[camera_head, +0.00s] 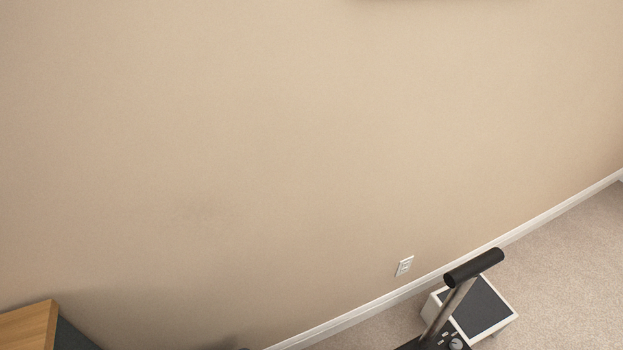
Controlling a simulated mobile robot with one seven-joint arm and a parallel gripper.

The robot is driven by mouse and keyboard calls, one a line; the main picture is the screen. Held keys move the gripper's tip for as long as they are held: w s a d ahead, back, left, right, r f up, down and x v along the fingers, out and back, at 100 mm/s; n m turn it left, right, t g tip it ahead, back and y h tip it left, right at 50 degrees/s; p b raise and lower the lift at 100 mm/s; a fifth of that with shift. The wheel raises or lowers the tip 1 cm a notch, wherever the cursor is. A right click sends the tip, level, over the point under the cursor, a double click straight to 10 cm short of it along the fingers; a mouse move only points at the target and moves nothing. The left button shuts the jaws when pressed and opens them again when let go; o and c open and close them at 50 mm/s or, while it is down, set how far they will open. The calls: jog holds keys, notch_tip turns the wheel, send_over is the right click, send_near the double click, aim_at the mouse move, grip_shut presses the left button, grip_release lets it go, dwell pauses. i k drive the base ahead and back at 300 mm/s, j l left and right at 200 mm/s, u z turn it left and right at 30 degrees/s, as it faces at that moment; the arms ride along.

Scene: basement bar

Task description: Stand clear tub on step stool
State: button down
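A low step stool (485,306) with a dark grey top and white sides stands on the carpet at the lower right of the head view, close to the wall. Its near left part is partly covered from view. The visible part of its top is bare. No clear tub shows in this view. My gripper is not in view.
A beige wall (260,150) fills most of the view, with a white outlet (404,266) and a white baseboard (350,320). A wood-topped cabinet (28,326) cuts into the lower left corner. Bare carpet (570,262) lies right of the stool.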

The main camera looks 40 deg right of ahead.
aim_at(479, 319)
jog(key=k+l+z, duration=0.1)
jog(key=k, duration=1)
jog(key=l+z, duration=0.1)
jog(key=z, duration=0.3)
jog(key=l+z, duration=0.1)
jog(key=z, duration=0.3)
jog(key=l+z, duration=0.1)
jog(key=z, duration=0.3)
jog(key=i+l, duration=1.15)
jog(key=l, duration=0.15)
